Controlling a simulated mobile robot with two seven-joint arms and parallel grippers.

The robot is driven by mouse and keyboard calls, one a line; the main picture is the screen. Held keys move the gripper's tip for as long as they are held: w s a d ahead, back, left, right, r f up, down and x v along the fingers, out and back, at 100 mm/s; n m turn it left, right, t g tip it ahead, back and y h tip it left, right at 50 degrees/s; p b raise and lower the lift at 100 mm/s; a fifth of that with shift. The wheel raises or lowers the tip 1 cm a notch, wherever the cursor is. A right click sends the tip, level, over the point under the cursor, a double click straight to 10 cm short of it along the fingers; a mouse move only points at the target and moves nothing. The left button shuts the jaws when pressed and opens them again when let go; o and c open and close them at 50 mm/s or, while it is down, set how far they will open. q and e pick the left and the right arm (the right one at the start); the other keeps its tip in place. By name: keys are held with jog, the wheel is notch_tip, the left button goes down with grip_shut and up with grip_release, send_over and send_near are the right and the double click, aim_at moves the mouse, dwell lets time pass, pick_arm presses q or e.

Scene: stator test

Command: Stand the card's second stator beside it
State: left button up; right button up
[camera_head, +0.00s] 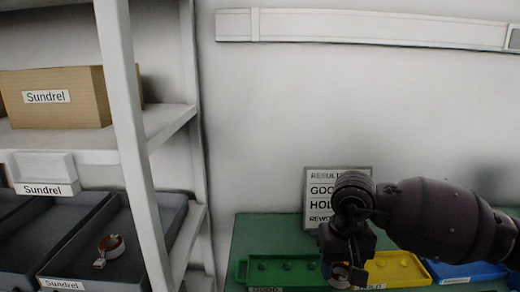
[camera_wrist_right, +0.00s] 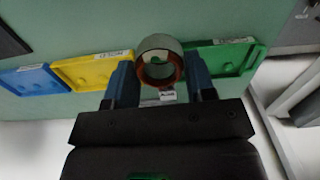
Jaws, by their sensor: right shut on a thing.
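My right gripper (camera_head: 347,268) is shut on a ring-shaped stator (camera_head: 340,275), grey outside with a copper-coloured inside. In the wrist view the stator (camera_wrist_right: 159,62) sits between the two fingers of my right gripper (camera_wrist_right: 160,80), above the green bench, with a small white tag below it. A framed card (camera_head: 318,181) reading RESULT, GOOD, HOLD, REWORK stands upright at the wall, partly hidden by my right arm. My left gripper is not in view.
On the green bench (camera_head: 262,232) are a green tray (camera_head: 287,266), a yellow tray (camera_head: 400,270) and a blue tray (camera_head: 465,270). The shelf post (camera_head: 135,140) rises at left, with a Sundrel carton (camera_head: 60,115) and dark bins (camera_head: 150,215).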

jog(key=s+d+f+p, duration=0.1)
jog(key=s+d+f, duration=0.3)
jog(key=s+d, duration=0.1)
jog(key=shift+s+f, duration=0.4)
jog(key=shift+s, duration=0.5)
jog(key=shift+d, duration=0.1)
